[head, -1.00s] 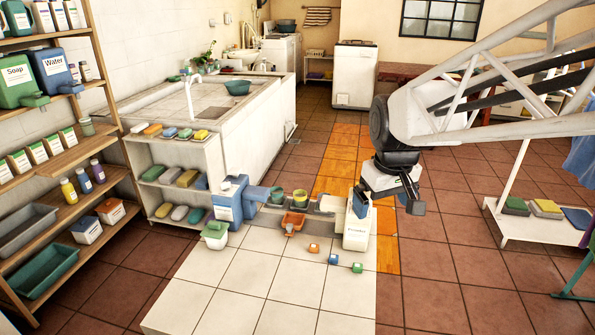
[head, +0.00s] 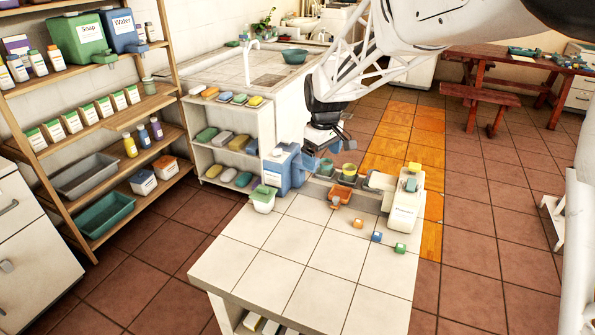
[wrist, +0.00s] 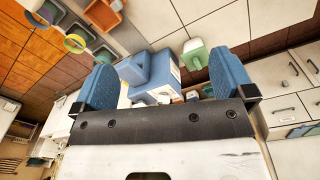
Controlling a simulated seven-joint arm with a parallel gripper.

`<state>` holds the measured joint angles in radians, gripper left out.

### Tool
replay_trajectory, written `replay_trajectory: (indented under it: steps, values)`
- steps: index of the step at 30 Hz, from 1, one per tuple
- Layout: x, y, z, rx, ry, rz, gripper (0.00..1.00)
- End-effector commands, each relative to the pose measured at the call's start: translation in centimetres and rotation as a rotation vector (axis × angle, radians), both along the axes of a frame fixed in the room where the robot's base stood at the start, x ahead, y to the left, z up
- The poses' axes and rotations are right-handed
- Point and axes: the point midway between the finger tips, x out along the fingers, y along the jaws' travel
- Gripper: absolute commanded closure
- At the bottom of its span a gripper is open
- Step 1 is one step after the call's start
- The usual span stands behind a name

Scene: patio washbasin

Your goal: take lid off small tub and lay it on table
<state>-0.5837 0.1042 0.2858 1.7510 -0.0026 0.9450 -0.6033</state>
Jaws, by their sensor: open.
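The small tub (head: 262,206) is white and stands upright at the left back of the white tiled table (head: 300,240). Its green lid (head: 264,192) sits on top of it. In the wrist view the tub (wrist: 198,61) and its green lid (wrist: 191,44) show beyond the gap between my fingers, toward the right finger. My gripper (head: 328,151) is open and empty, its blue fingers (wrist: 163,80) spread wide. It is in the air behind the blue container, apart from the tub.
The large blue container (head: 285,172) stands right beside the tub, between it and my gripper. Further right are an orange tray (head: 341,198), small cubes (head: 377,237) and a white container (head: 405,212). The front of the table is clear.

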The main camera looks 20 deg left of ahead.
Motion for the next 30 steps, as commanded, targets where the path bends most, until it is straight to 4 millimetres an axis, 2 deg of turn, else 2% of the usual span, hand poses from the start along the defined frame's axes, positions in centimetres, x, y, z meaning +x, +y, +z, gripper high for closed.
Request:
replay_trajectory:
  steps: [1, 9, 15, 21, 30]
  values:
    - [0.3, 1.8, -0.9, -0.004, 0.004, 0.032, 0.0]
    - [1.0, 10.9, -5.6, -0.021, 0.024, 0.203, 0.0]
    - [0.7, 16.7, -9.0, -0.031, 0.035, 0.312, 0.0]
    - [0.3, 19.8, -10.8, -0.036, 0.04, 0.372, 0.0]
    - [0.2, 20.3, -11.2, -0.038, 0.041, 0.383, 0.0]
